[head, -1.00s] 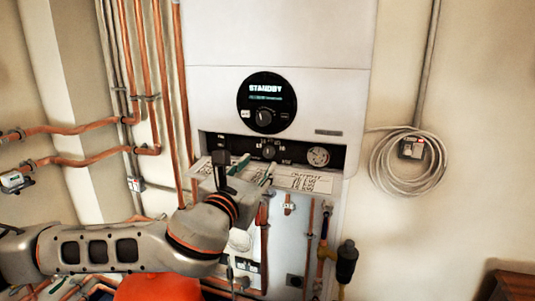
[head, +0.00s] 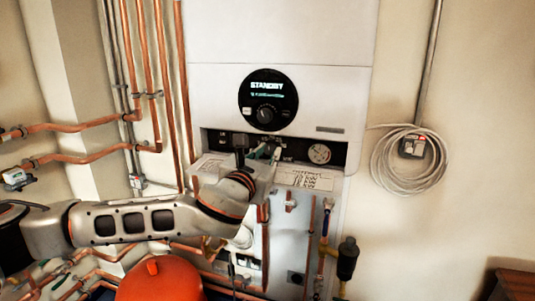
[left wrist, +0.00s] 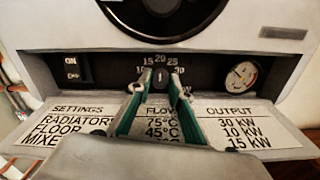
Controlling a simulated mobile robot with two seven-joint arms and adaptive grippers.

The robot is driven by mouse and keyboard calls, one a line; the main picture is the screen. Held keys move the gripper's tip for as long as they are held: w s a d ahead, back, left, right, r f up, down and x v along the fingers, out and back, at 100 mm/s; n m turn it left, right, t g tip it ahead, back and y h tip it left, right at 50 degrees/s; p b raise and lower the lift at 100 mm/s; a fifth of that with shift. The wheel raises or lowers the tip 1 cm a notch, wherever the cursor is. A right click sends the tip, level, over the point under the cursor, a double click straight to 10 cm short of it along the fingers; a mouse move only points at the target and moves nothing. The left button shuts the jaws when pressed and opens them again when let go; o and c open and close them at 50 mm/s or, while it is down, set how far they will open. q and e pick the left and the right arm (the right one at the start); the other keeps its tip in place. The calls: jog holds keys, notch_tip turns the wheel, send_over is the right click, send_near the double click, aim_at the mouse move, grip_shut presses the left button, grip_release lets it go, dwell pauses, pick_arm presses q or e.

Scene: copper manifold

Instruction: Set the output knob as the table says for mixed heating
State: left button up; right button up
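The output knob (left wrist: 160,76) is dark with a pale, roughly upright mark, pointing about at 20 on a scale running from 10 to 30. My left gripper (left wrist: 160,88) has green fingers, spread apart, their tips on either side of the knob in the left wrist view; I cannot tell if they touch it. In the head view the left gripper (head: 263,153) is at the recessed panel and largely hides the knob. The settings table (left wrist: 221,108) lists mixed, partly cut off, with 15 kW under output; my gripper covers its middle. My right gripper is out of view.
The white boiler (head: 280,35) has a round display (head: 268,101) reading STANDBY above the recess. A gauge (left wrist: 241,76) is right of the knob and an ON switch (left wrist: 72,69) left. Copper pipes (head: 180,100) run at the left.

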pick_arm(q)
jog(key=shift+n, duration=0.3)
grip_shut()
jog(key=shift+n+p, duration=0.8)
jog(key=shift+p, duration=0.05)
jog(key=n+p, duration=0.2)
jog(key=n, duration=0.1)
jog(key=shift+n, duration=0.4)
jog(key=shift+n+p, duration=0.3)
jog(key=shift+f, duration=0.1)
jog(key=o, duration=1)
grip_release()
jog(key=shift+c, duration=0.2)
